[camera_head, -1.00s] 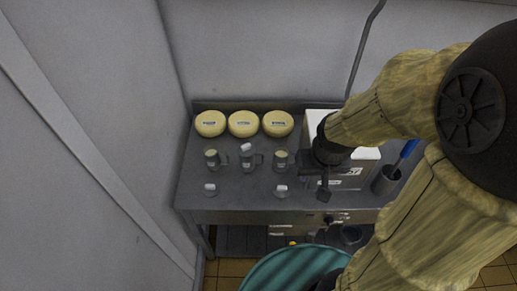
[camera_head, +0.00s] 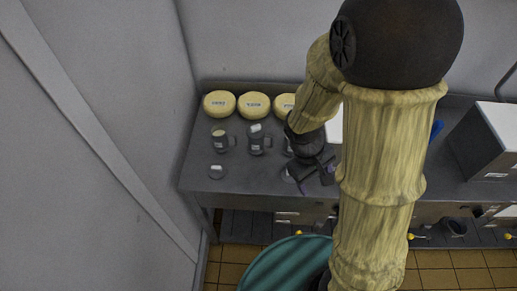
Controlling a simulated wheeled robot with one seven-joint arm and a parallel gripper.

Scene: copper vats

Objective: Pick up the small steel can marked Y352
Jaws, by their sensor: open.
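Two small low steel pieces with pale labels stand near the front of the grey metal table: a left one (camera_head: 217,172) and a right one (camera_head: 287,176). Behind them are steel mugs: a left mug (camera_head: 220,141), a middle mug (camera_head: 256,143) with a small pale-labelled piece (camera_head: 255,129) at its top, and a right mug (camera_head: 287,148) partly covered by my arm. The labels are too small to read, so I cannot tell which is Y352. My gripper (camera_head: 315,180) is open, just right of the right low piece and partly overlapping it in view.
Several pale yellow cheese wheels (camera_head: 219,103) stand along the back. A white box (camera_head: 334,128) is mostly hidden behind my arm. Another grey-white box (camera_head: 487,140) stands at the right. A teal round vat (camera_head: 284,265) is in front. The table's left front is clear.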

